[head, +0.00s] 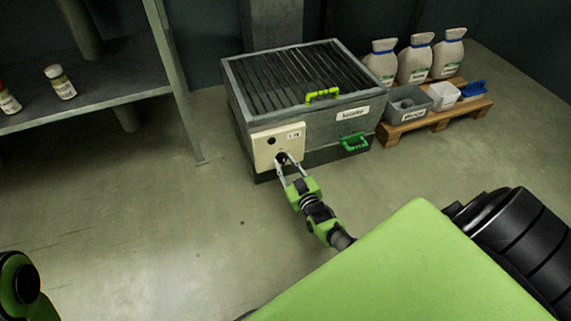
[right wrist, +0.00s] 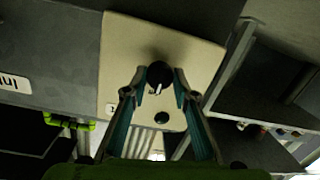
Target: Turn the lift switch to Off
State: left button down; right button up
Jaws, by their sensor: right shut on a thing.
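The lift switch is a round black knob (right wrist: 159,73) with a pale pointer mark. It sits on a cream control panel (head: 262,152) on the front left of the grey machine (head: 322,121); the panel also shows in the right wrist view (right wrist: 120,45). My right gripper (head: 285,162) is at the panel, its two fingers on either side of the knob and shut on it. In the head view the fingers partly hide the knob. The right wrist view looks upside down. My left gripper is not in view.
A grey shelf (head: 120,85) with bottles stands at left. The floor between is clear.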

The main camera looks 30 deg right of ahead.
jog(key=o, duration=1.1)
jog(key=s, duration=0.4)
jog(key=s+a, duration=0.1)
jog(key=s, duration=0.2)
jog(key=s+a+r, duration=0.1)
jog(key=s, duration=0.3)
jog(key=shift+s+a, duration=0.1)
jog(key=shift+s, duration=0.25)
